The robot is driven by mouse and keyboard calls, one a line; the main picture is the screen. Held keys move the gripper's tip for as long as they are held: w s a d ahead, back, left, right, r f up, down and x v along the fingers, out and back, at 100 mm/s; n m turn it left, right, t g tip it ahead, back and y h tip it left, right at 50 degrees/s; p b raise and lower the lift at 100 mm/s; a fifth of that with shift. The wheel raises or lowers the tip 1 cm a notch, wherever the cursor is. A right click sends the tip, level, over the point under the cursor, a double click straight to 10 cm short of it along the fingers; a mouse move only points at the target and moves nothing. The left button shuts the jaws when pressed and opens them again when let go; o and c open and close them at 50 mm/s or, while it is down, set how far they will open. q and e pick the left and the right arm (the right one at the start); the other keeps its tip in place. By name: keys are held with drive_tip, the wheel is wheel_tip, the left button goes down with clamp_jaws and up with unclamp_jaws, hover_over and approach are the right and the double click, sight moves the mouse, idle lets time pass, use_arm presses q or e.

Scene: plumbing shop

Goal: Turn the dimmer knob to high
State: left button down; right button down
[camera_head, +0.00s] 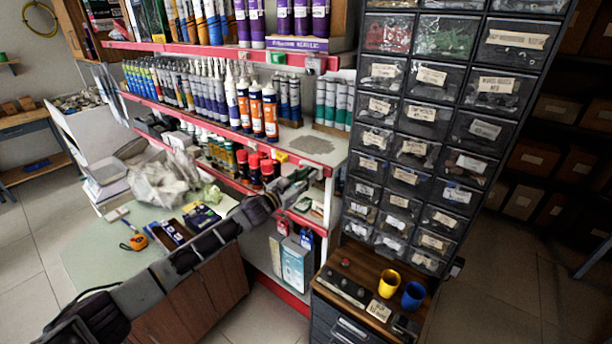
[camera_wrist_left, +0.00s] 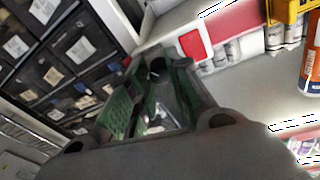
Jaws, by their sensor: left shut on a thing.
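My left gripper (camera_head: 303,178) reaches in from the lower left to the front end of the shelf unit, beside its pale end post. In the left wrist view, my left gripper (camera_wrist_left: 160,70) has its green-padded fingers closed around a small dark round piece (camera_wrist_left: 157,65), which looks like the dimmer knob. Its pointer and markings cannot be made out, and the fingers hide most of it. In the head view the gripper covers the knob. My right gripper is in neither view.
A tall black drawer cabinet (camera_head: 408,147) stands just right of the gripper. Red-edged shelves (camera_head: 305,146) hold many tubes and bottles. A wooden top (camera_head: 345,262) below carries a yellow cup (camera_head: 389,284) and a blue cup (camera_head: 413,295). A low table (camera_head: 100,262) is at left.

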use_arm(q)
drive_tip(key=m+p, duration=0.1)
drive_tip(key=m, duration=0.4)
drive_tip(key=shift+a+f+g+p, duration=0.1)
drive_tip(key=shift+f+g+p, duration=0.05)
drive_tip(key=shift+g+p, duration=0.2)
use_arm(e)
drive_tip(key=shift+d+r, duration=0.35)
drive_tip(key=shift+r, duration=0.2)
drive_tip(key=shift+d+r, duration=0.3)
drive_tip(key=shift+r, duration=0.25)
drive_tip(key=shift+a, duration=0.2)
use_arm(q)
drive_tip(key=c, duration=1.3)
unclamp_jaws()
drive_tip(key=shift+v, duration=6)
